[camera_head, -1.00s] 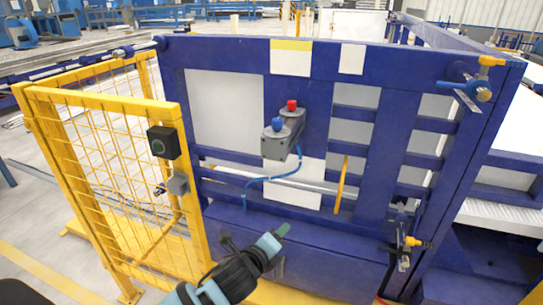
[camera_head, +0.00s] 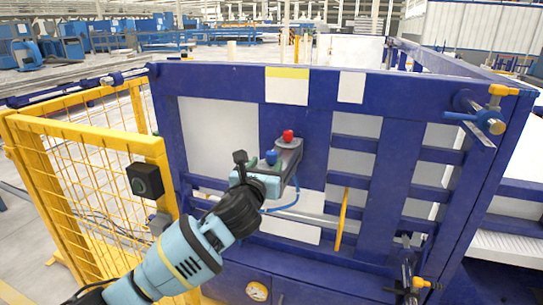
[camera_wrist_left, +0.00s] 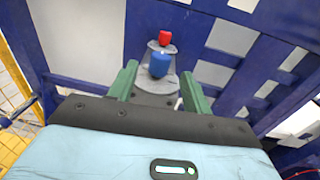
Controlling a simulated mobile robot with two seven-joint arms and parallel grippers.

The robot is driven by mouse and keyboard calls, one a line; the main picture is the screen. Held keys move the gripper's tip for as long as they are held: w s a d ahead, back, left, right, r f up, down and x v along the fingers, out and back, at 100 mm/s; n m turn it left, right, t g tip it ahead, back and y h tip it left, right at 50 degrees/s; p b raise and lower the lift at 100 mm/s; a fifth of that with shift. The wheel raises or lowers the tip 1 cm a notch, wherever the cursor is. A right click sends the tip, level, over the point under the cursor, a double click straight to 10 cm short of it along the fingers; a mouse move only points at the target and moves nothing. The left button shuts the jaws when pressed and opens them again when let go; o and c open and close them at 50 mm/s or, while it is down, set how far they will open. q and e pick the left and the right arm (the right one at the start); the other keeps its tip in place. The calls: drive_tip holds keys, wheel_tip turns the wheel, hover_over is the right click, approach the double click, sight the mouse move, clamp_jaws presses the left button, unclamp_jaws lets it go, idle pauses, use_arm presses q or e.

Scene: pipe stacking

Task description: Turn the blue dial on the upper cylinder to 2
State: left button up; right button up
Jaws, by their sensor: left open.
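A blue dial (camera_head: 271,157) stands on a stepped grey housing (camera_head: 291,155) on the front of the blue frame. A red knob (camera_head: 288,136) sits behind it on the same housing. In the left wrist view, the blue dial (camera_wrist_left: 159,65) appears upright between and beyond the green fingertips, with the red knob (camera_wrist_left: 165,37) above it. My left gripper (camera_head: 266,168) is open, its fingers spread either side of the dial's line; contact is not visible. No dial numbers are legible. My right gripper is out of view.
A yellow mesh gate (camera_head: 90,185) with a black box (camera_head: 145,180) stands left of my left arm. A blue hose (camera_head: 285,205) hangs below the housing. A blue-and-yellow fitting (camera_head: 490,121) juts from the frame's upper right; another yellow-handled fitting (camera_head: 420,283) sits lower right.

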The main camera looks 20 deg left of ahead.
sight(270, 159)
use_arm(q)
drive_tip(key=w, duration=0.4)
drive_tip(key=shift+w+a+f+b, duration=0.1)
drive_tip(key=shift+w+f+b, duration=0.05)
drive_tip(key=shift+w+b, duration=0.2)
drive_tip(key=shift+w, duration=0.8)
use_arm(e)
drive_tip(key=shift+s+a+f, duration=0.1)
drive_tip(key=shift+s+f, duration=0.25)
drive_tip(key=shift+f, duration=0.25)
use_arm(q)
drive_tip(key=shift+c, duration=0.4)
